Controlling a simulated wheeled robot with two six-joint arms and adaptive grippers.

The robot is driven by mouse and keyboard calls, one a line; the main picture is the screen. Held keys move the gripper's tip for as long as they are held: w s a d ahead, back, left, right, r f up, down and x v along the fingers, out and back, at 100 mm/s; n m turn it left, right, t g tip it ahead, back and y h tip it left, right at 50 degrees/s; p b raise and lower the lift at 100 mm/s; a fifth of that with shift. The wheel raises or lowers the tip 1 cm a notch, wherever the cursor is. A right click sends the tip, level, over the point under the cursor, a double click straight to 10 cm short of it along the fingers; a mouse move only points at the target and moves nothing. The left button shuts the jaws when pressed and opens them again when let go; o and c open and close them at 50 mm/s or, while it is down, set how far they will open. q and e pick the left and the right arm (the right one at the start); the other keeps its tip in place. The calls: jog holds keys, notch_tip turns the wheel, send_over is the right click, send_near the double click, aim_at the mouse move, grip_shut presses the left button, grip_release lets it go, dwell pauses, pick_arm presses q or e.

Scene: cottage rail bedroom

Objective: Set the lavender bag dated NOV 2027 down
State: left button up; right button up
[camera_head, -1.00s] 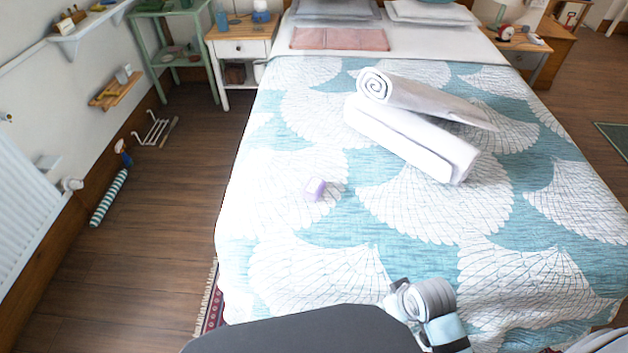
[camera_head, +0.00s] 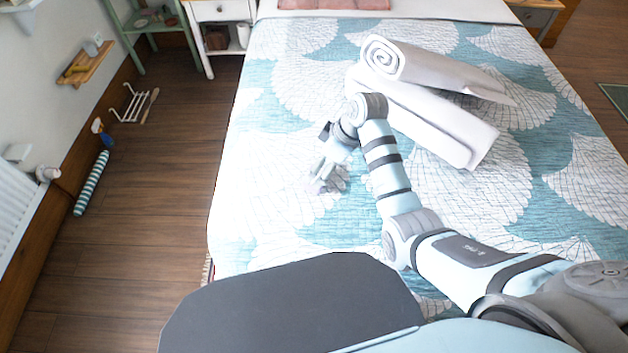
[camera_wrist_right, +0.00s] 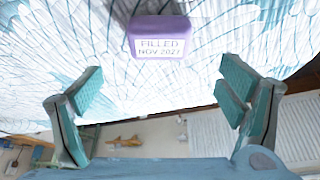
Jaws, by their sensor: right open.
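The lavender bag (camera_wrist_right: 158,38) is a small purple block with a white label reading FILLED NOV 2027. In the right wrist view it lies on the quilt, ahead of my fingertips. My right gripper (camera_wrist_right: 165,92) is open, its two teal-padded fingers wide apart, with nothing between them. In the head view my right gripper (camera_head: 327,186) hangs low over the white-and-teal bedspread (camera_head: 350,228), left of the rolled towels. I cannot make out the bag there; the gripper seems to cover it. My left gripper is not in view.
Two rolled white towels (camera_head: 428,122) lie stacked on the bed just right of my right wrist. The bed's left side and front are clear. A bedside table (camera_head: 222,12) and a green stand (camera_head: 150,28) are at the back left, past open floor.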

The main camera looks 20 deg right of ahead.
aim_at(315, 179)
jog(key=b+x, duration=0.1)
jog(key=x, duration=0.3)
jog(key=b+x, duration=0.1)
jog(key=x, duration=0.2)
jog(key=shift+s+d+f+b, duration=0.15)
jog(key=shift+s+d+b, duration=0.1)
jog(key=shift+d+b, duration=0.1)
jog(key=c, duration=1)
